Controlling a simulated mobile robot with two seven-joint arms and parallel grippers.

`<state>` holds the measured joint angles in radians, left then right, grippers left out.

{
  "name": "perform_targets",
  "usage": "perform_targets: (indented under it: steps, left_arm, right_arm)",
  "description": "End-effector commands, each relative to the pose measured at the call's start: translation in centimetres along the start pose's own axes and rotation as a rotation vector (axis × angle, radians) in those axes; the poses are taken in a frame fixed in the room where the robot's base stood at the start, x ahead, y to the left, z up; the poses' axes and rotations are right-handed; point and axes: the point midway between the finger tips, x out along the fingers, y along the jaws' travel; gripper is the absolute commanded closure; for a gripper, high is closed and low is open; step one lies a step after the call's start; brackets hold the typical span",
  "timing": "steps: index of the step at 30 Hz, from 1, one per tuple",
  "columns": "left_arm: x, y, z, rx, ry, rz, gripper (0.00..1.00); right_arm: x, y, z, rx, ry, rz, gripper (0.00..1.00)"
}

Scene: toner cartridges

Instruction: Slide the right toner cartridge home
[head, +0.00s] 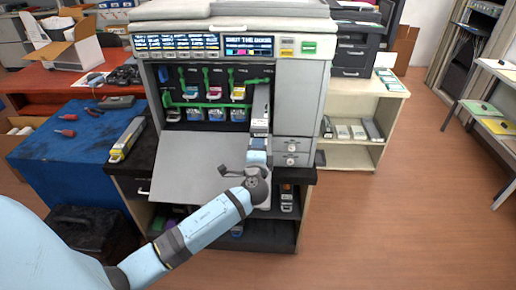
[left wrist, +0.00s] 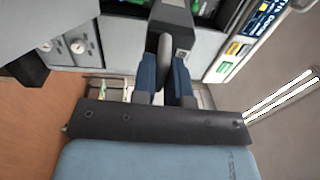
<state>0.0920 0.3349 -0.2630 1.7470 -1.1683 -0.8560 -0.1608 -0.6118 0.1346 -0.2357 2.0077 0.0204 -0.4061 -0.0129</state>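The right toner cartridge (head: 261,110), a long grey and black box, sticks out of the rightmost bay of the printer (head: 300,100), over the open front door (head: 190,165). My left gripper (head: 258,150) is at its near end. In the left wrist view the cartridge (left wrist: 174,14) lies ahead of the gripper (left wrist: 165,80), and its rounded grey handle (left wrist: 164,50) sits between the two blue fingers, which appear closed on it. How far the cartridge reaches inside is hidden. My right gripper is not in view.
Cyan, magenta and yellow-marked cartridges (head: 238,92) sit in the bays to the left, with green levers (head: 205,104). A yellow-marked cartridge (head: 127,138) lies by the blue cloth (head: 60,150). A shelf (head: 355,150) stands right. The floor at right is clear.

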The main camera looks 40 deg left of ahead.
Motion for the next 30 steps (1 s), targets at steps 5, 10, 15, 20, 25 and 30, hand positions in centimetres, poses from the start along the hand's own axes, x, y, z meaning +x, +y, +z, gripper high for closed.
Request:
perform_targets:
  steps: [5,10,15,20,25,30]
  left_arm:
    - [0.0,0.1,0.0,0.0,0.0,0.002,1.0]
    - [0.0,0.0,0.0,0.0,0.0,0.0,1.0]
    - [0.0,-0.2,0.0,-0.001,0.0,0.001,1.0]
    - [0.0,-0.8,0.0,-0.001,0.0,0.001,1.0]
    - [0.1,-1.5,0.0,-0.001,0.0,0.001,1.0]
    - [0.1,-2.1,0.0,-0.001,0.0,0.001,1.0]
  right_arm:
    - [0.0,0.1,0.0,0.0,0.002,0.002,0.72]
    - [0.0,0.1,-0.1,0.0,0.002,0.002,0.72]
    - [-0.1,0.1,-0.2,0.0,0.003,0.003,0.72]
    - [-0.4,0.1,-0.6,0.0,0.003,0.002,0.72]
    - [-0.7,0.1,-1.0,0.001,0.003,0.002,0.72]
    - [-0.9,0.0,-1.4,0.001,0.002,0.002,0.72]
